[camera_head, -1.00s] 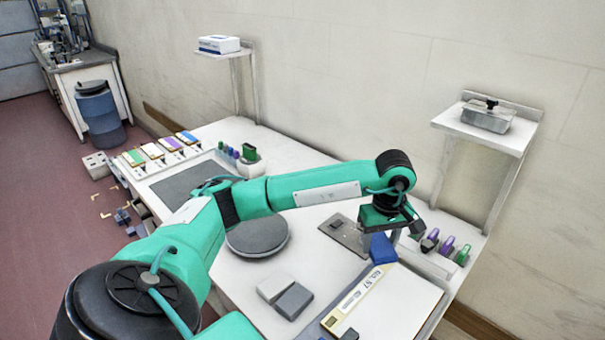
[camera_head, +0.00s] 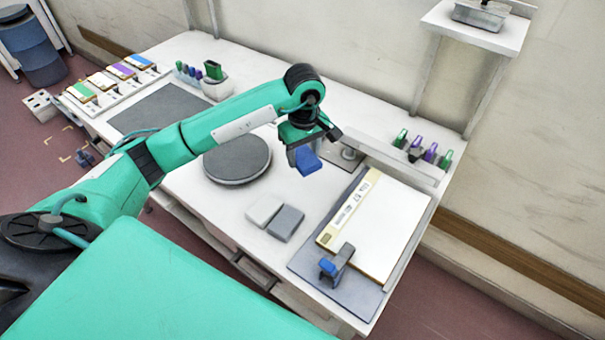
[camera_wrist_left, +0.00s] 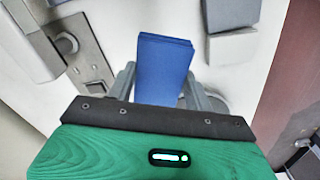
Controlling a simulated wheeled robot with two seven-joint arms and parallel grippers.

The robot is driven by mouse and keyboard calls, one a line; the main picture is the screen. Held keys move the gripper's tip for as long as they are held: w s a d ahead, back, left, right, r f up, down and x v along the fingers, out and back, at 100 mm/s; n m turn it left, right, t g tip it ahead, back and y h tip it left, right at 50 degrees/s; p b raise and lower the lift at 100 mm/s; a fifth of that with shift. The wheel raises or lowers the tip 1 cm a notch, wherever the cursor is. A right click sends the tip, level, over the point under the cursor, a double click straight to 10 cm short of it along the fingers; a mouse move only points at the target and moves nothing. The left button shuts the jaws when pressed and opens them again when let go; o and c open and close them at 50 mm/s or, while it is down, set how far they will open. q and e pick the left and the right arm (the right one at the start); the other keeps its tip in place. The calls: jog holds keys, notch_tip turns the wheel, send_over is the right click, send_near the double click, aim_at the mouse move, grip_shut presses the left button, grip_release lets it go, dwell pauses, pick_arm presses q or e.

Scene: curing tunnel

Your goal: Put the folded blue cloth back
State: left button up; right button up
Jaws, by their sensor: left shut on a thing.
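The folded blue cloth (camera_head: 306,161) is held in my left gripper (camera_head: 300,150), above the white table. In the left wrist view the cloth (camera_wrist_left: 163,62) stands out between the two fingers (camera_wrist_left: 163,88), which are shut on it. Its layered folded edge shows at the far end. In the head view the gripper and cloth hang over the table between the round grey disc and the white board. My right gripper is not in view.
A round grey disc (camera_head: 237,158) lies left of the cloth. A white block (camera_head: 264,211) and a grey block (camera_head: 286,223) lie below it. A white board (camera_head: 385,225) with a clamp (camera_head: 338,262) is at right. Markers (camera_head: 431,152) stand in a rack behind.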

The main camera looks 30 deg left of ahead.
pick_arm(q)
send_over(304, 186)
notch_tip(304, 186, down, 5)
jog(key=shift+r+p, duration=0.1)
jog(key=shift+p, duration=0.3)
jog(key=shift+f, duration=0.25)
notch_tip(304, 186, down, 4)
jog(key=shift+s+r+p, duration=0.1)
jog(key=shift+p, duration=0.45)
jog(key=shift+f, duration=0.3)
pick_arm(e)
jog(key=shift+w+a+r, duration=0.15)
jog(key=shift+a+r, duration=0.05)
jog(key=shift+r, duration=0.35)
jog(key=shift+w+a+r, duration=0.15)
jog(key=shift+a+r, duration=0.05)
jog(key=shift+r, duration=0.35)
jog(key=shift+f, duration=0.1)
pick_arm(q)
jog(key=shift+f+b, duration=0.2)
jog(key=shift+b, duration=0.1)
jog(key=o, duration=0.9)
jog(key=shift+r, duration=0.1)
